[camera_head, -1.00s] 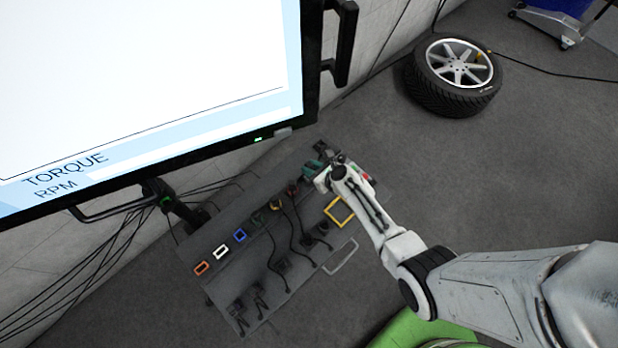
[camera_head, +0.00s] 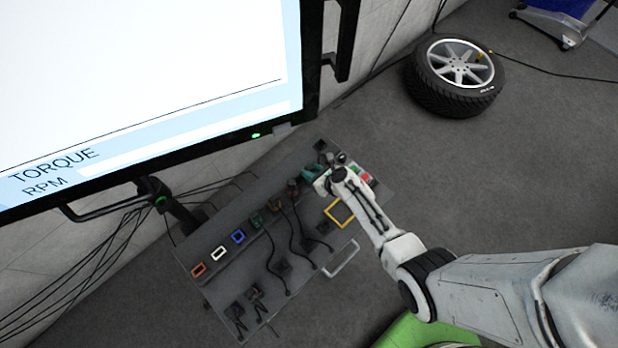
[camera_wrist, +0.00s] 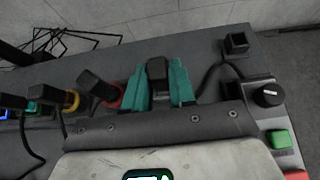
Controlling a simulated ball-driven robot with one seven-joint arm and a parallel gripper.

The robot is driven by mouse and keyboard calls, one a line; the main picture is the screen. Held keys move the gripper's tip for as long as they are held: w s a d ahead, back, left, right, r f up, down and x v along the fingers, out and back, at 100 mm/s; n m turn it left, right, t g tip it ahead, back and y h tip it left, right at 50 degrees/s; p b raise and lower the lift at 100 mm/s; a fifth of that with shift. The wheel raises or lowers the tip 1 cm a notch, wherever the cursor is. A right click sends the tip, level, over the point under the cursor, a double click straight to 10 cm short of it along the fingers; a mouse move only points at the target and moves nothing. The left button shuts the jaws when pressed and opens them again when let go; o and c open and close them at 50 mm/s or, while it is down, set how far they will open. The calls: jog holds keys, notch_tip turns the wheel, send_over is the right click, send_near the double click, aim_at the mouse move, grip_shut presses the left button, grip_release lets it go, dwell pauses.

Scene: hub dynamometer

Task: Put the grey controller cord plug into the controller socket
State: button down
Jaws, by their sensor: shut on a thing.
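My gripper (camera_wrist: 161,82) has teal fingers, shut on a dark plug (camera_wrist: 157,68) that stands between them in the wrist view. I take this to be the grey controller cord plug; its lower part is hidden. A dark cord (camera_wrist: 206,77) runs at the right of the fingers. A black square socket-like fitting (camera_wrist: 236,43), possibly the controller socket, stands apart to the right of the plug, near the panel's far corner. It also shows in the head view (camera_head: 321,146). In the head view the gripper (camera_head: 312,172) is over the panel's upper right part, and the plug is hard to make out.
Red-rimmed (camera_wrist: 113,95) and yellow-rimmed (camera_wrist: 71,100) sockets with dark plugs lie left of the gripper. A black knob (camera_wrist: 268,95), green button (camera_wrist: 279,139) and red button (camera_wrist: 295,174) are at the right. The panel (camera_head: 215,285) also carries loose cords and a yellow frame (camera_head: 339,212).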

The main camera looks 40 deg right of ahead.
jog(key=c, duration=0.8)
grip_release()
jog(key=shift+c, duration=0.2)
jog(key=p+v, duration=0.4)
jog(key=v, duration=0.6)
jog(key=shift+s+r, duration=0.25)
jog(key=shift+s, duration=0.1)
